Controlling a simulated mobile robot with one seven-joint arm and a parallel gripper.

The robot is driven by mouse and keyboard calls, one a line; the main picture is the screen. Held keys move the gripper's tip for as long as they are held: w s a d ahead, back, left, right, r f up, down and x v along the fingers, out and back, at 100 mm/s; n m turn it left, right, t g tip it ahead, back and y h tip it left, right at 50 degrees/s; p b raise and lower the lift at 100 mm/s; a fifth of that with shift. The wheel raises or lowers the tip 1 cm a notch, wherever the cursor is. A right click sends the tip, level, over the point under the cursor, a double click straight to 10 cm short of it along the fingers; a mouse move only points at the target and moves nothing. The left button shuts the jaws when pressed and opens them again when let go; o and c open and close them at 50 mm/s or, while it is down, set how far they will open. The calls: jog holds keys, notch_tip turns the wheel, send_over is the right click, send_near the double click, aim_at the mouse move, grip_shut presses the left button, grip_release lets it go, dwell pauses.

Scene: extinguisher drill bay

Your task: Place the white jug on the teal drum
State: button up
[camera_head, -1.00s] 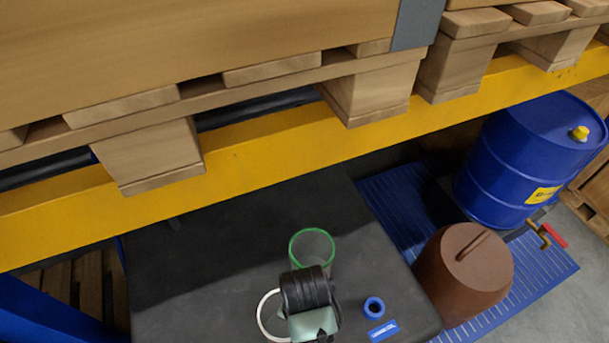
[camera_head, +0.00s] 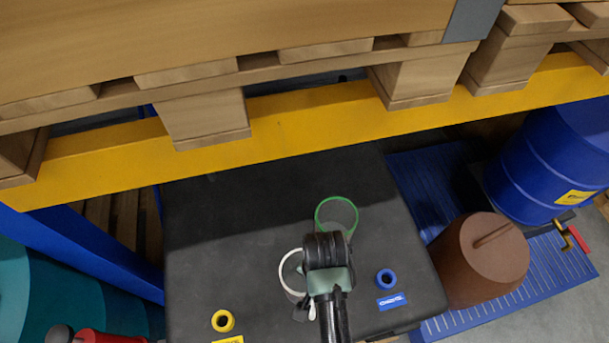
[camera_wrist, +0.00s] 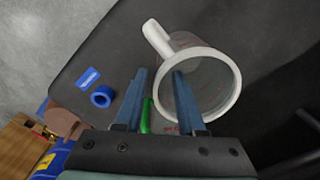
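The white jug is clear with a white rim and handle. Its rim (camera_wrist: 238,85) shows in the wrist view; in the head view the rim (camera_head: 282,271) is partly hidden behind my gripper. It stands on the dark table. My gripper (camera_wrist: 160,72) is open, its two blue fingers apart over the jug's near left rim. The right finger overlaps the jug's opening and the left lies outside it; contact cannot be told. From the head camera my gripper (camera_head: 327,248) appears just right of the jug. The teal drum (camera_head: 70,300) is at the lower left, partly cut off.
A green-rimmed jug (camera_head: 337,201) stands close behind my gripper. Blue (camera_head: 386,277) and yellow (camera_head: 223,320) rings lie on the table (camera_head: 240,250). A red object (camera_head: 105,337) is near the teal drum. A yellow beam (camera_head: 300,125) with pallets spans behind. A brown vessel (camera_head: 480,265) and blue drum (camera_head: 550,160) stand right.

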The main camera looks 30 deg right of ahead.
jog(key=p, duration=0.1)
send_near(305, 288)
jog(key=shift+s+d+f, duration=0.5)
jog(key=shift+s+f, duration=0.35)
jog(key=shift+s, duration=0.05)
jog(key=shift+s+d+f, duration=0.45)
jog(key=shift+s+f, duration=0.4)
grip_shut()
